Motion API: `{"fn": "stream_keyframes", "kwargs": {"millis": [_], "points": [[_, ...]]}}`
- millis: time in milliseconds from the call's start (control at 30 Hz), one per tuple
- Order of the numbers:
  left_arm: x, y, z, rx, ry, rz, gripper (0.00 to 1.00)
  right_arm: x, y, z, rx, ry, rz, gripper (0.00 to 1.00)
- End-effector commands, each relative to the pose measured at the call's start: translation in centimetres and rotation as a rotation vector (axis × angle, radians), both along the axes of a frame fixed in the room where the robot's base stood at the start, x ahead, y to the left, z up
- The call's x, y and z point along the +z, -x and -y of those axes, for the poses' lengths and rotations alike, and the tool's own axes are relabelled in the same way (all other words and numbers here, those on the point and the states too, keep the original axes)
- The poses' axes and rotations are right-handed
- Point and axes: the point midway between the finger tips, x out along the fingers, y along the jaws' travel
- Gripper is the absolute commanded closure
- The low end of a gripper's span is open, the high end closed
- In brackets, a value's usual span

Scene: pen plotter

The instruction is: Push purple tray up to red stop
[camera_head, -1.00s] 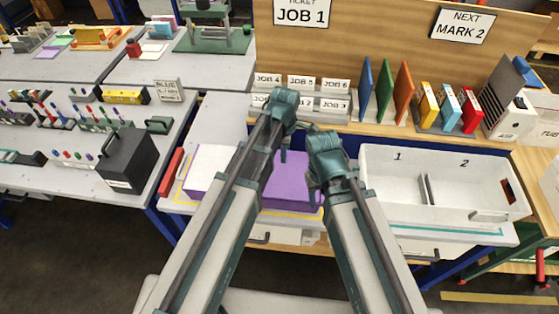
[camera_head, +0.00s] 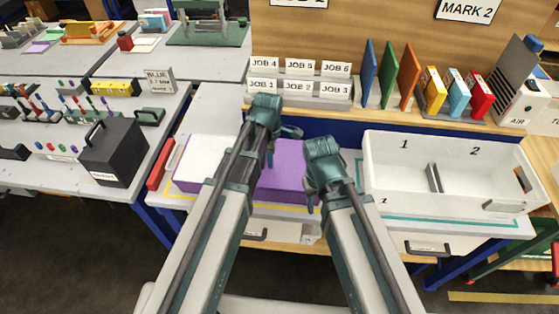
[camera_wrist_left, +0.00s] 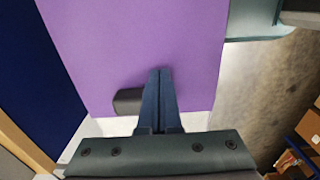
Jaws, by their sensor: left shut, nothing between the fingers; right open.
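The purple tray (camera_head: 285,170) lies on the light bench top, with a white sheet (camera_head: 208,158) over its left part. The red stop (camera_head: 160,163) stands just left of the tray, and a narrow gap seems to show between them. My left gripper (camera_head: 270,160) is shut and empty, pointing down over the right part of the tray. In the left wrist view its closed fingers (camera_wrist_left: 159,75) are in front of the purple surface (camera_wrist_left: 135,40); contact cannot be told. My right gripper (camera_head: 312,203) is open at the tray's right end. My arms hide the tray's middle front.
A white two-compartment bin (camera_head: 400,200) stands right of the tray. A job card rack (camera_head: 300,88) and coloured folders (camera_head: 388,75) stand behind. A black box (camera_head: 113,155) is on the left bench. A dark block (camera_wrist_left: 128,101) shows beside my left fingers.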

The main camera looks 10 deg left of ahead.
Motion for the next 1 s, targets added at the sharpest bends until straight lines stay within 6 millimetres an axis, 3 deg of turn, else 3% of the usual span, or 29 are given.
{"fn": "stream_keyframes", "kwargs": {"millis": [400, 700, 833, 1000], "points": [[0.0, 0.0, -0.8, 0.0, 0.0, 0.0, 1.0, 0.0, 0.0, 0.0, 0.0, 0.0, 0.0, 0.5], [0.0, 0.0, -6.7, 0.004, -0.001, 0.0, 1.0, 0.0, 0.0, 0.0, 0.0, 0.0, 0.0, 0.5], [0.0, 0.0, -8.0, 0.001, 0.0, 0.0, 1.0, 0.0, 0.0, 0.0, 0.0, 0.0, 0.0, 0.5], [0.0, 0.0, -8.2, -0.001, -0.001, 0.0, 1.0, 0.0, 0.0, 0.0, 0.0, 0.0, 0.0, 0.5]]}}
